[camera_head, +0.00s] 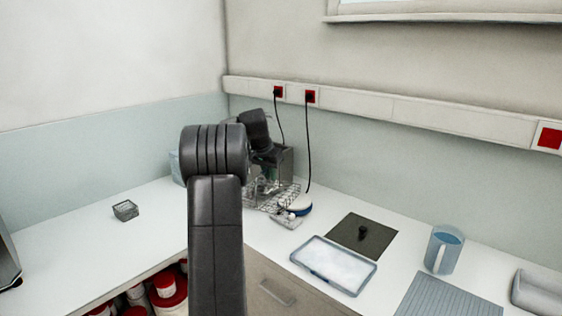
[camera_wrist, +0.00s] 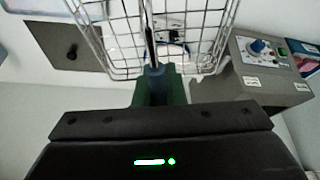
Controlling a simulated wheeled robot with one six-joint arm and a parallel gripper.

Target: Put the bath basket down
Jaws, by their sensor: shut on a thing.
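The bath basket is an open wire basket (camera_wrist: 109,40) that fills the top middle of the wrist view. In the head view the basket (camera_head: 262,203) shows just right of my arm, in front of a grey box. My gripper (camera_wrist: 153,75) is shut on the basket's upright handle, and its fingers cover part of it. In the head view my arm hides most of the gripper. I cannot tell whether the basket's bottom touches the counter.
The grey box with control knob (camera_wrist: 265,72) stands close beside the basket. A round white-and-blue device (camera_head: 299,206) is right of it. A dark lid with knob (camera_head: 347,239), a tray (camera_head: 334,266) and a blue jug (camera_head: 444,250) stand further right. A small wire basket (camera_head: 125,210) sits on the left counter.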

